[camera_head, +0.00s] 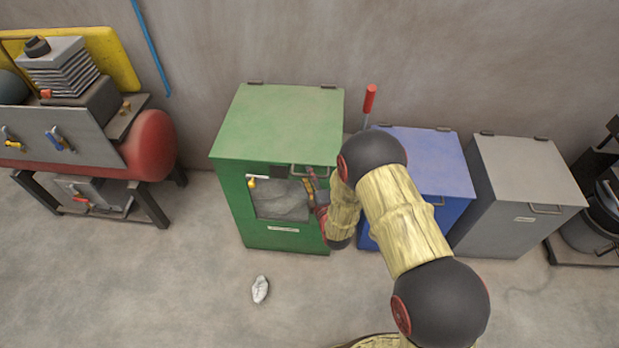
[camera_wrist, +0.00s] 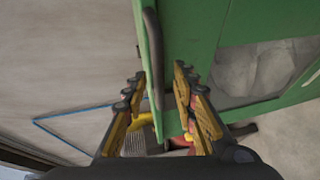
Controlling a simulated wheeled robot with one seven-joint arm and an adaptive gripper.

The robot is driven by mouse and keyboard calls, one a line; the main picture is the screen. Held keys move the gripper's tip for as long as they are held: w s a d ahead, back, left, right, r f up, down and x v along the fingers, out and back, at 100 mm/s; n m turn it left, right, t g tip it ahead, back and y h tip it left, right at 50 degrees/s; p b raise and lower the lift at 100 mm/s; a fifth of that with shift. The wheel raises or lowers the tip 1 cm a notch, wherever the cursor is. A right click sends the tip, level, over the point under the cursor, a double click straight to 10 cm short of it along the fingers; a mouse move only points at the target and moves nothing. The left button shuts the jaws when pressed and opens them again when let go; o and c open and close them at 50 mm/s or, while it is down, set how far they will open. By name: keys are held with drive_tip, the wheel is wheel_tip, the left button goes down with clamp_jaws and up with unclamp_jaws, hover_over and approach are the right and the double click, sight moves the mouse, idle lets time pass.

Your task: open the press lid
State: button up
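The green press (camera_head: 285,235) stands against the wall, with a front window showing pale grey material inside. Its flat green lid (camera_head: 283,122) is down. A dark bar handle (camera_head: 308,168) sits at the lid's front edge, right of the middle. My gripper (camera_head: 312,187) is at the front of the press, just below the handle and partly hidden by my arm. In the wrist view my gripper (camera_wrist: 159,74) is open, its fingers apart. The handle (camera_wrist: 152,55) reaches in between them, nearer the left finger. I cannot tell whether a finger touches it.
Blue (camera_head: 430,160) and grey (camera_head: 525,172) lidded boxes stand to the right. A red tank (camera_head: 150,143) is at left. A crumpled white piece (camera_head: 261,289) lies on open floor.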

drive_tip(key=shift+w+a+f, duration=0.1)
drive_tip(key=shift+w+a, duration=0.05)
drive_tip(key=shift+w, duration=0.3)
clamp_jaws()
idle(0.7)
